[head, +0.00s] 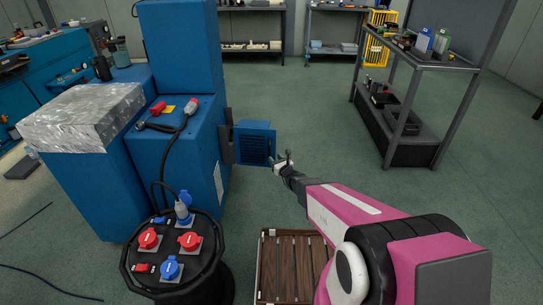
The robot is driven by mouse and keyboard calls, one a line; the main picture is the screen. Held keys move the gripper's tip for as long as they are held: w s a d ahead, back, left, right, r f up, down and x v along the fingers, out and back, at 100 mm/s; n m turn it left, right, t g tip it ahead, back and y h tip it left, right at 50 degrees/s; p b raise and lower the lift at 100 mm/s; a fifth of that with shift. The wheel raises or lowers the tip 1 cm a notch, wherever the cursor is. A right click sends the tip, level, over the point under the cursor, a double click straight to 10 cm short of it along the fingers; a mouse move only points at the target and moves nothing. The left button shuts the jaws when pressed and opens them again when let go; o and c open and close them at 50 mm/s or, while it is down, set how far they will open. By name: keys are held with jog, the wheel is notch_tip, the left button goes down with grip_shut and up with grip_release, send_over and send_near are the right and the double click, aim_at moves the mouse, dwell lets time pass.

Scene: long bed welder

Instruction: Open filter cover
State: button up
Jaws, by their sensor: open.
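I cannot tell whether a finger touches the cover. Nothing shows between the fingers.
A round black power distributor (172,268) with red and blue sockets and a cable stands front left. A wooden slatted pallet (285,264) lies below my arm. A metal shelf cart (415,105) stands right. The floor behind the cover is clear.

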jog(key=v, duration=0.3)
jog(key=shift+s+d, duration=0.1)
jog(key=shift+s, duration=0.1)
jog(key=shift+r, duration=0.1)
jog(key=s+r+n+g+y, duration=0.1)
jog(key=s+r+n+g, duration=0.4)
jog(key=n, duration=0.5)
jog(key=s+r+n+g+y, duration=0.1)
jog(key=s+r+n+g, duration=0.2)
jog(key=s+n+g, duration=0.55)
jog(key=s+d+r+n+g+h, duration=0.1)
jog(key=s+d+n+h, duration=0.4)
jog(key=d, duration=0.4)
jog(key=s+d+r+n+g+h, duration=0.1)
jog(key=s+d+n+h, duration=0.3)
jog(key=d, duration=0.5)
jog(key=shift+s+r+n+h, duration=0.35)
jog(key=shift+r+n+h, duration=0.45)
jog(key=shift+n+h, duration=0.35)
jog(key=shift+s+a, duration=0.1)
